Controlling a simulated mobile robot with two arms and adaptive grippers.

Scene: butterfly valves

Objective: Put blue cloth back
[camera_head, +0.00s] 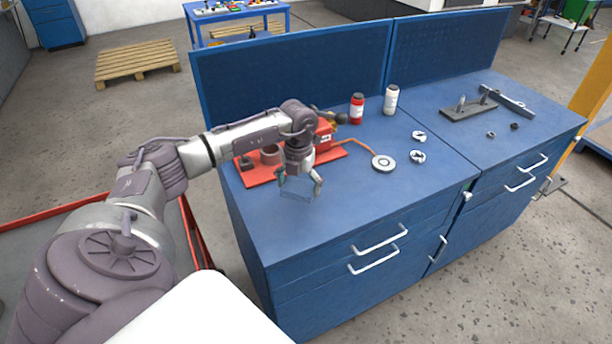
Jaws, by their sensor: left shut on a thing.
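My left gripper (299,189) reaches in from the left and hangs fingers-down over the left part of the blue workbench (340,215). It is shut on a thin blue piece, which looks like the blue cloth (296,196). The cloth is close in colour to the bench top, so only its faint outline shows at the fingertips. I cannot tell whether it touches the bench. My right gripper is not in view.
Behind the gripper is a red plate (262,173) with red equipment. A red bottle (357,108), a white bottle (391,100), a round disc (384,163) and valve parts (418,157) stand to the right. A grey fixture (468,108) is farther right. The front bench top is clear.

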